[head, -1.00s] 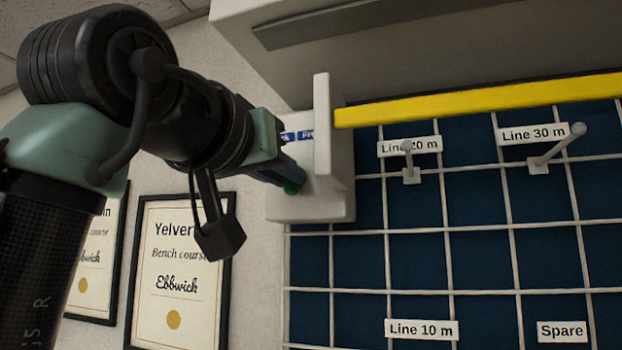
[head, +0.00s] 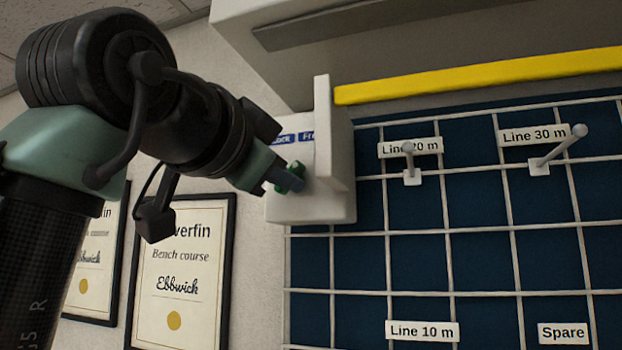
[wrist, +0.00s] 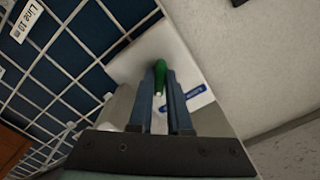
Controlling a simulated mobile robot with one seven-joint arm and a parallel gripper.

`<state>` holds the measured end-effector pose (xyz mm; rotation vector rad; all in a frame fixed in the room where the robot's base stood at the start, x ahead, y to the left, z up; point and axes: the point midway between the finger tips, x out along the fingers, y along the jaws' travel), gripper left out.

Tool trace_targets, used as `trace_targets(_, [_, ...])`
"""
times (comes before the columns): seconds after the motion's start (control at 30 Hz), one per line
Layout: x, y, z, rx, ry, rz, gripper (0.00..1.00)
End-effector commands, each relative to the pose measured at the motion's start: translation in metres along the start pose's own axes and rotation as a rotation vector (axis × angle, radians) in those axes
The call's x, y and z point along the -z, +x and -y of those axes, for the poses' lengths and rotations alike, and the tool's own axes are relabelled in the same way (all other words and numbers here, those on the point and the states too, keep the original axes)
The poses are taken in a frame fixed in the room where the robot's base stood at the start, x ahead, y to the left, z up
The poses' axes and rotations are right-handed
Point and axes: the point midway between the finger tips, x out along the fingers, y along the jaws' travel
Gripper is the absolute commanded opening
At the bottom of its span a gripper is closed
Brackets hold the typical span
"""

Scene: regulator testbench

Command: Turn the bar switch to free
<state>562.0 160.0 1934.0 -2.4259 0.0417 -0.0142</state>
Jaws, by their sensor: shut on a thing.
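The bar switch (head: 297,170) is a small green bar on the front of a white box (head: 322,202), left of the wire grid. Blue labels sit above it: "Lock" (head: 282,139) and a partly hidden "Free" (head: 307,136). My gripper (head: 288,181) is shut on the bar switch. The wrist view shows the green bar (wrist: 160,70) between the two blue-grey fingers (wrist: 161,85), with a white mark near its end. One blue label (wrist: 196,92) shows right of the fingers there. I cannot tell which label the bar points to.
A thin upright white plate (head: 322,125) stands out from the box, right of my gripper. A yellow bar (head: 480,75) runs above the grid (head: 450,236). Pegs (head: 560,146) stick out of the grid. Framed certificates (head: 181,270) hang at lower left.

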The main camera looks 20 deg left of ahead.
Motion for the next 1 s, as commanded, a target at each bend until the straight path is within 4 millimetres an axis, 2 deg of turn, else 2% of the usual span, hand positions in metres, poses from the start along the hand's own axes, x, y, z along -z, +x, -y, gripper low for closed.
trace_targets(0.3, [0.0023,-0.0007,0.0014,0.005,0.080,-0.006,0.00])
trace_targets(0.73, [0.0026,-0.0008,0.0014,0.005,0.089,-0.007,0.00])
trace_targets(0.77, [0.0026,-0.0008,0.0015,0.005,0.089,-0.007,0.20])
trace_targets(0.9, [0.0020,-0.0006,0.0011,0.004,0.087,-0.005,0.45])
trace_targets(1.0, [0.0015,-0.0005,0.0008,0.003,0.086,-0.004,0.46])
